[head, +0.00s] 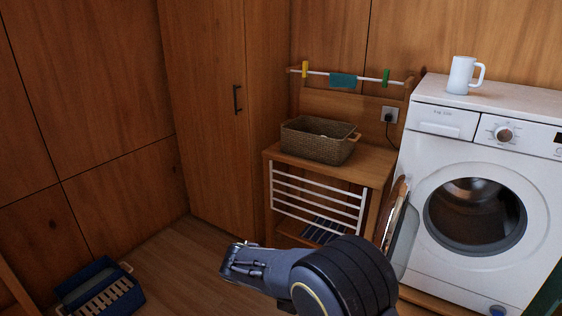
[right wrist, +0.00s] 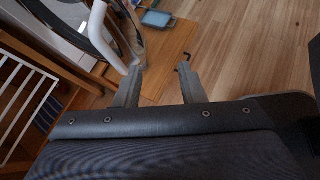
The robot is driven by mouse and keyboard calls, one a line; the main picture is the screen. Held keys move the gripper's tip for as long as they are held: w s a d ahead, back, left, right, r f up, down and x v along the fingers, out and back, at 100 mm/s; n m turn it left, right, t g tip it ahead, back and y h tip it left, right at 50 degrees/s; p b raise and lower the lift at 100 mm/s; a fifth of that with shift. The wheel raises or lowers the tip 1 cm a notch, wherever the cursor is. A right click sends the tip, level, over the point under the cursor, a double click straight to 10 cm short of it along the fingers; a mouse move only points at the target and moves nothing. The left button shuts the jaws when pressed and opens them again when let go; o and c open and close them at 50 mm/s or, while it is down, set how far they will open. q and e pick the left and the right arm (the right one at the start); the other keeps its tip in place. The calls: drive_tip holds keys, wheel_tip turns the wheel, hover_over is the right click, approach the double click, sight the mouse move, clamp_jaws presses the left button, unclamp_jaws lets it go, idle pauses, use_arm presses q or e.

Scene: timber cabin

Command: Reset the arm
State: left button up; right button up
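My right gripper (head: 243,262) reaches in from the lower right in the head view, in front of the wooden stand. In the right wrist view its two fingers (right wrist: 160,84) are apart, with only wooden floor and the edge of a wooden surface showing between them. It holds nothing. A white curved bar (right wrist: 117,40) shows close to the left finger in that view; whether they touch I cannot tell. My left gripper is not in view.
A washing machine (head: 437,190) stands right, its door (head: 404,240) swung open beside my arm, with a white mug (head: 461,76) on top. The wooden stand (head: 377,167) carries a wicker basket (head: 312,145) and a white rack (head: 318,200). A blue crate (head: 100,288) sits lower left.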

drive_tip(key=s+d+r+m+y+p, duration=0.2)
drive_tip(key=s+d+r+m+y, duration=0.35)
drive_tip(key=s, duration=0.25)
drive_tip(key=s+d+r+m+y+p, duration=0.1)
drive_tip(key=s+d+r+m+y, duration=0.3)
drive_tip(key=s+d+m+y, duration=0.3)
drive_tip(key=s+r+m+t+y+p, duration=0.2)
drive_tip(key=s+m+t+y, duration=0.1)
drive_tip(key=s+m, duration=0.3)
drive_tip(key=shift+s+a+r+t, duration=0.35)
drive_tip(key=shift+s+t, duration=0.55)
drive_tip(key=shift+s, duration=0.2)
drive_tip(key=shift+a+m, duration=0.1)
drive_tip(key=shift+m, duration=0.15)
